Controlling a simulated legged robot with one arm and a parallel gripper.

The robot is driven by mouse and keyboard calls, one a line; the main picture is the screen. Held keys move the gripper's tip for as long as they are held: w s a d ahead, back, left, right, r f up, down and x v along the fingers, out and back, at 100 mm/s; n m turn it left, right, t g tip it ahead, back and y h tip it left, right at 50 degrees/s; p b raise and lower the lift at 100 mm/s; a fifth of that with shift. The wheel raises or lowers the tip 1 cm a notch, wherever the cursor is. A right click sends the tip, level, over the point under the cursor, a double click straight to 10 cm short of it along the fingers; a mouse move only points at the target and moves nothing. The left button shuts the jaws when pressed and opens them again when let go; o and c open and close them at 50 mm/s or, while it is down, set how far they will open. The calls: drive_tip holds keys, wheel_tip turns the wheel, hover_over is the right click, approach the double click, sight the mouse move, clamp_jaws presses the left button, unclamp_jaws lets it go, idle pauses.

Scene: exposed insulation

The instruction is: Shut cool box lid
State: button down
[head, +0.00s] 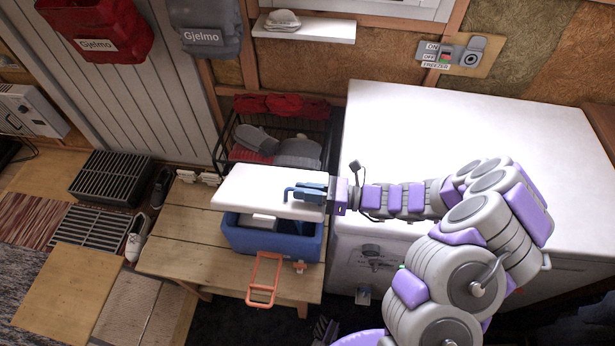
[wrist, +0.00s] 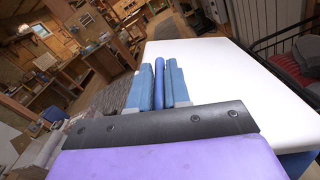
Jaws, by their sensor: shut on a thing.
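The blue cool box (head: 270,243) stands on a wooden bench, its orange carry handle (head: 264,280) hanging at the front. Its white lid (head: 250,190) is partly raised, with a gap at the front where pale contents show inside. The lid also fills much of the wrist view (wrist: 240,90). My gripper (head: 308,192) is over the right part of the lid. Its blue fingers (wrist: 160,85) are shut on a blue bar, which looks like the lid's handle (head: 288,194). The handle's hold on the lid is partly hidden.
A large white chest freezer (head: 480,120) stands right of the bench (head: 180,235), under my arm. A wire rack (head: 240,150) with gloves and red items is behind the box. Shoes (head: 138,237) and grates are on the left. The bench's left part is mostly clear.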

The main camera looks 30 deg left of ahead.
sight(304, 205)
drive_tip(key=shift+s+d+f, duration=0.15)
drive_tip(key=shift+s+f, duration=0.35)
drive_tip(key=shift+f, duration=0.25)
drive_tip(key=shift+s+d+f, duration=0.1)
drive_tip(key=shift+s+f, duration=0.35)
drive_tip(key=shift+f, duration=0.25)
drive_tip(key=shift+s, duration=0.1)
drive_tip(key=c, duration=1.2)
unclamp_jaws()
drive_tip(key=shift+o, duration=0.2)
drive_tip(key=p+v, duration=0.3)
drive_tip(key=v, duration=1.3)
drive_tip(key=shift+p, duration=0.35)
drive_tip(key=shift+d, duration=0.65)
drive_tip(key=shift+c, duration=0.4)
